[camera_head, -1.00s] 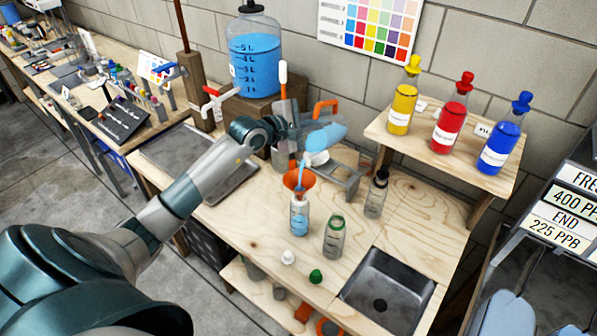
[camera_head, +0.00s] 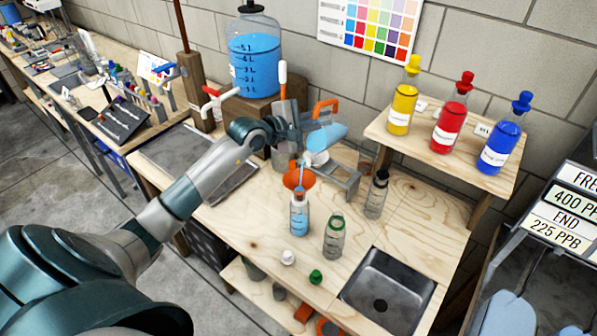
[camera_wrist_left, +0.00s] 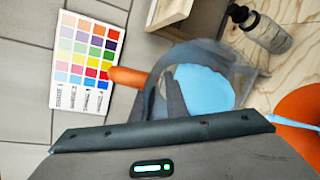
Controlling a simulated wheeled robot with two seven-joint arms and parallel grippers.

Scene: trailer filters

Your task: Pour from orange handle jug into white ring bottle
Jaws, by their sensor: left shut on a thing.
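The clear jug with an orange handle (camera_head: 325,107) is held tilted in my left gripper (camera_head: 296,135), which is shut on it. Light blue liquid shows in the jug, and a thin blue stream falls from it into an orange funnel (camera_head: 299,179). The funnel sits in the mouth of the white ring bottle (camera_head: 299,218), which stands upright and holds blue liquid. In the left wrist view the jug (camera_wrist_left: 215,75) lies beyond the gripper, with blue liquid inside, and part of the orange funnel (camera_wrist_left: 300,105) shows at the right edge. My right gripper is not in view.
A green ring bottle (camera_head: 334,238) and a black ring bottle (camera_head: 377,195) stand right of the white ring bottle. A white cap (camera_head: 288,257) and a green cap (camera_head: 315,276) lie in front. A sink (camera_head: 388,290) is front right. A shelf (camera_head: 440,145) holds yellow, red and blue bottles.

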